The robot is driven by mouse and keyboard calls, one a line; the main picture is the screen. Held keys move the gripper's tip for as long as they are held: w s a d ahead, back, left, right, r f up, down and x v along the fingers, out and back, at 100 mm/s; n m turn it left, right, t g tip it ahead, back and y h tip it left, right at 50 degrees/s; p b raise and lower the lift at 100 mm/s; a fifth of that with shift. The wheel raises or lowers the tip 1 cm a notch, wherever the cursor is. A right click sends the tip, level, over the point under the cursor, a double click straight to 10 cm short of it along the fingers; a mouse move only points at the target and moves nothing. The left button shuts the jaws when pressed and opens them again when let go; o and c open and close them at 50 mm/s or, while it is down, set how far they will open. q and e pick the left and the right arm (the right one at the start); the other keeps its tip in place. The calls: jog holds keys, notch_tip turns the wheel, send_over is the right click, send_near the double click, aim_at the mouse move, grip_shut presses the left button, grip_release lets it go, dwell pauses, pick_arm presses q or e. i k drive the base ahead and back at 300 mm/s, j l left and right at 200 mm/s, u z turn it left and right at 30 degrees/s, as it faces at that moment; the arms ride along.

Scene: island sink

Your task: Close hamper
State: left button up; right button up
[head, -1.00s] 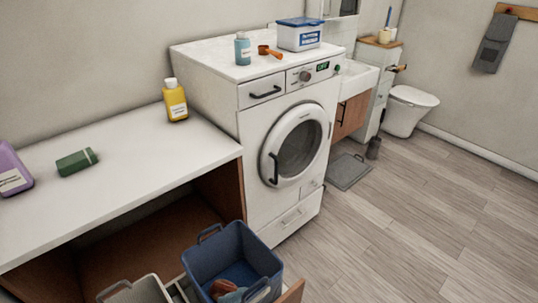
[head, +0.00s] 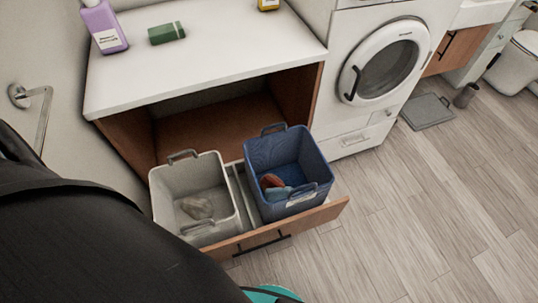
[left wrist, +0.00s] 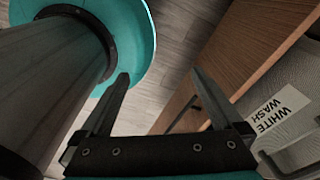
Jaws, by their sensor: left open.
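The hamper is a pull-out drawer under the white counter. Its wooden front (head: 318,216) with a black bar handle (head: 262,244) stands pulled out in the head view. A light grey basket (head: 160,192) and a blue basket (head: 285,150) sit in it, each with some cloth inside. In the left wrist view the wooden front (left wrist: 262,40) is at the right, with the dark handle and the grey basket labelled "WHITE WASH" (left wrist: 285,108). My left gripper (left wrist: 160,75) is open and empty, beside the front. My right gripper is not in view.
The white counter (head: 215,60) carries a purple bottle (head: 103,28) and a green bottle (head: 167,33). A washing machine (head: 385,65) stands right of the cabinet. A grey scale-like mat (head: 428,111) lies on the floor. Wooden floor right of the drawer is clear.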

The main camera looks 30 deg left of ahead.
aim_at(257, 235)
jog(key=k+l+u, duration=0.15)
jog(key=u, duration=0.2)
jog(key=k+l+u, duration=0.1)
jog(key=u, duration=0.3)
jog(key=k+u, duration=0.35)
jog(key=i, duration=0.1)
